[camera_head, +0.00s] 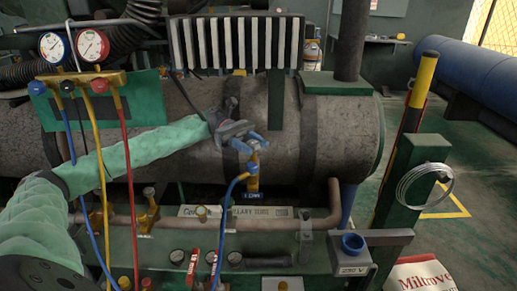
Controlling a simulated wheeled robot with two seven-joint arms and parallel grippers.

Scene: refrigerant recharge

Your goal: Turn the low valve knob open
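My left gripper (250,142) reaches in from the left on its green-sleeved arm, in front of the large grey tank. Blue pieces show at its fingertips, just above a brass valve (253,183) with a blue hose coupling (253,168). I cannot tell whether these pieces are finger pads or a knob between the fingers. A small dark label (253,196) sits below this valve. The gauge manifold (85,82) at upper left has a blue knob (37,88) on its left end, apart from the gripper. My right gripper is not in view.
A blue hose (222,225) curves up to the brass valve, and red and yellow hoses hang from the manifold. Another brass valve (149,212) stands on the pipe to the left. A green post (412,190) with a wire coil stands at right.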

